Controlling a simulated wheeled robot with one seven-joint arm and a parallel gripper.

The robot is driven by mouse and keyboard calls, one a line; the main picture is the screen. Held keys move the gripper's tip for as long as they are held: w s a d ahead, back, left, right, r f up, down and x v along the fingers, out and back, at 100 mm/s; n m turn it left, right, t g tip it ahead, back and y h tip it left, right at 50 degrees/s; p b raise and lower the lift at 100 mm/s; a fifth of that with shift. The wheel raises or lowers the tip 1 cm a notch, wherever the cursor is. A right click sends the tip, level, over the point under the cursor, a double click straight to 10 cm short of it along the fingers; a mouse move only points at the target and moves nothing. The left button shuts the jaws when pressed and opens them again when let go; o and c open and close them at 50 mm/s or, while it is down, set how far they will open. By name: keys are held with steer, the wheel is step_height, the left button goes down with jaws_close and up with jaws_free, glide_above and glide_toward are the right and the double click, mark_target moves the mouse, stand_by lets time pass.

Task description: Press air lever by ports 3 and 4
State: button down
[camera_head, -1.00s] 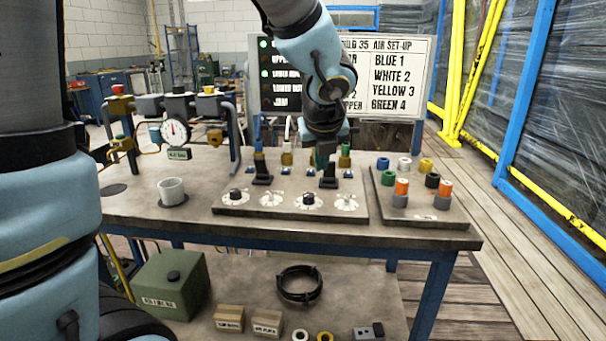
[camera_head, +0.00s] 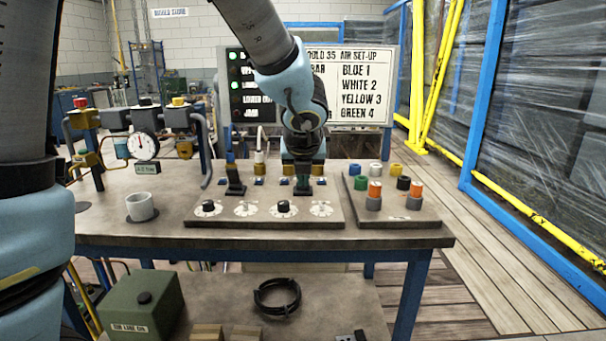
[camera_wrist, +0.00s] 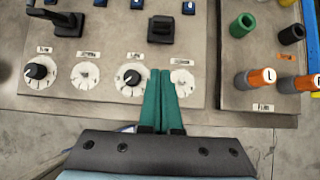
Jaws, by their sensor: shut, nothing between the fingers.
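The port panel (camera_head: 215,213) lies on the bench with several dials along its front edge. Two black levers stand behind the dials. The right lever, by the yellow and green port side, shows in the wrist view (camera_wrist: 160,30); in the head view my gripper largely covers it. The left lever (camera_head: 235,183) stands clear and also shows in the wrist view (camera_wrist: 68,24). My gripper (camera_wrist: 160,72) has its green fingers shut and empty. In the wrist view its tips lie just below the right lever, over the gap between two dials. Contact with the lever cannot be told.
A sign (camera_head: 365,95) reads blue 1, white 2, yellow 3, green 4. A plug board (camera_head: 420,215) with coloured caps lies to the right. A gauge (camera_head: 143,146) with piping and a pale cup (camera_head: 140,206) stand left. The front bench edge is clear.

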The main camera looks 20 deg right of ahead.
steer(key=b+x, duration=0.1)
steer(key=x, duration=0.3)
steer(key=shift+f, duration=0.1)
steer(key=shift+w+d+r+p, duration=0.2)
steer(key=shift+w+r+p, duration=0.1)
steer(key=shift+w+p, duration=0.2)
steer(key=shift+w+d+r+p, duration=0.25)
steer(key=shift+w+r+p, duration=0.1)
steer(key=shift+w, duration=0.2)
steer(key=shift+w+d+r+p, duration=0.15)
steer(key=shift+w+d+p, duration=0.25)
steer(key=shift+w, duration=0.35)
steer(key=shift+r, duration=0.15)
steer(key=shift+r+p, duration=0.1)
steer(key=shift+p, duration=0.5)
steer(key=shift+w+p, duration=0.1)
steer(key=shift+p, duration=0.25)
